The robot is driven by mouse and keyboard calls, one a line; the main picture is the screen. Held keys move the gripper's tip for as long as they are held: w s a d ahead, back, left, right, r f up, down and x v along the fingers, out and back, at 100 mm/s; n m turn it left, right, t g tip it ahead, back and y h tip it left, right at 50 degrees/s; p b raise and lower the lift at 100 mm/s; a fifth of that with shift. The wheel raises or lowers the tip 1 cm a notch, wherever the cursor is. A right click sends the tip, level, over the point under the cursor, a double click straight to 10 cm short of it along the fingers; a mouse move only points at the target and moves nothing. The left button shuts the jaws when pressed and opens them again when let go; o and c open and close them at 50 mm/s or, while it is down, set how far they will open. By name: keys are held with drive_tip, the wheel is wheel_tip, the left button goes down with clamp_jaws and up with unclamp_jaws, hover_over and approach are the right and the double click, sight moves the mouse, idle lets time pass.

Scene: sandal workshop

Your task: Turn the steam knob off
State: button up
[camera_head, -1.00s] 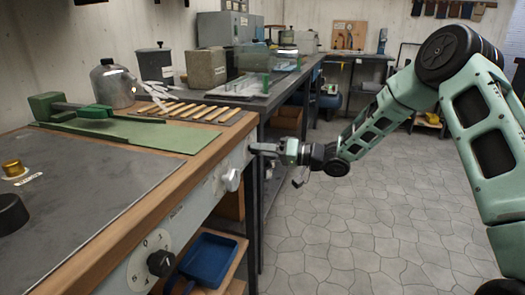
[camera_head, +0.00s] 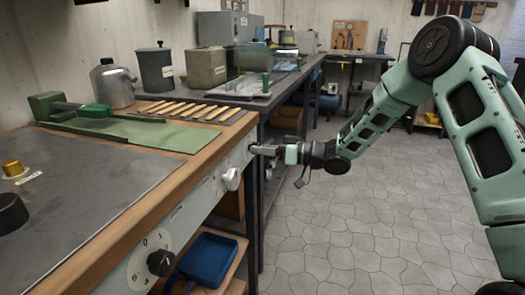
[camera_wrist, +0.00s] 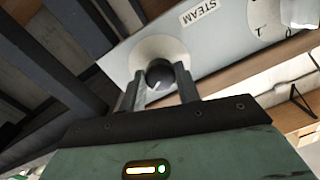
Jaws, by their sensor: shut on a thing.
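The steam knob (camera_wrist: 160,77) is dark and round with a pale pointer line. It sits on a pale round dial on the bench's grey front panel, beside a label reading STEAM. My gripper (camera_wrist: 158,88) has its two fingers on either side of the knob in the wrist view and is shut on it. In the head view my gripper (camera_head: 268,150) meets the panel's far end, and its fingers and wrist hide the knob there.
A white knob (camera_head: 232,179) and a black numbered dial knob (camera_head: 160,263) are on the same panel, nearer the camera. A blue tray (camera_head: 207,258) lies on a shelf below. Open tiled floor (camera_head: 340,225) is to the right.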

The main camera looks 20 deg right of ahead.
drive_tip(key=shift+n+t+h+b, duration=0.4)
drive_tip(key=shift+n+b, duration=3.15)
drive_tip(key=shift+n, duration=2.45)
drive_tip(key=o, duration=1)
drive_tip(key=p+v, duration=0.2)
drive_tip(key=v, duration=1.5)
drive_tip(key=shift+s+d+r, duration=0.15)
drive_tip(key=shift+d+r, duration=0.05)
